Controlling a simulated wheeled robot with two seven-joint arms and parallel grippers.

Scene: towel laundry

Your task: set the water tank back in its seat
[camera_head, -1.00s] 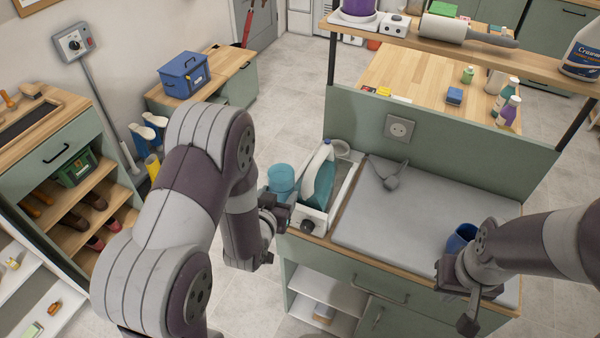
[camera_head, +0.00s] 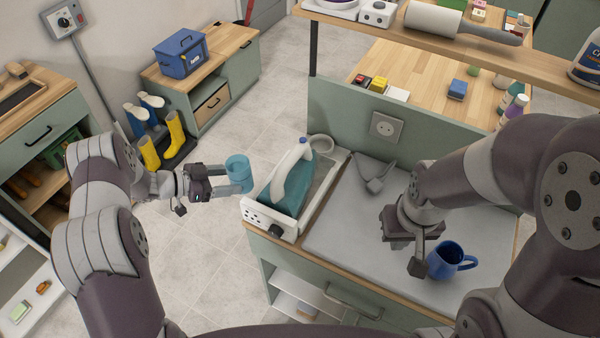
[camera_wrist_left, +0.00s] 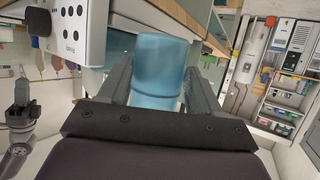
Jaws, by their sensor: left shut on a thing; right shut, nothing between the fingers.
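The water tank (camera_head: 239,171) is a translucent blue cylinder. My left gripper (camera_head: 222,180) is shut on it and holds it in the air, left of the white ironing station (camera_head: 258,218). A gap shows between tank and station in the head view. In the left wrist view the tank (camera_wrist_left: 160,68) stands between the two fingers, with the station's white dotted panel (camera_wrist_left: 75,30) at upper left. A teal and white iron (camera_head: 288,182) rests on the station. The tank's seat is not clearly seen. My right gripper (camera_head: 408,240) is shut and empty above the grey pad.
A blue mug (camera_head: 447,260) stands on the grey ironing pad (camera_head: 340,225), close to my right gripper. A grey folded piece (camera_head: 376,172) lies near the pad's back. A green panel with a socket (camera_head: 385,127) rises behind. Open floor lies left of the counter.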

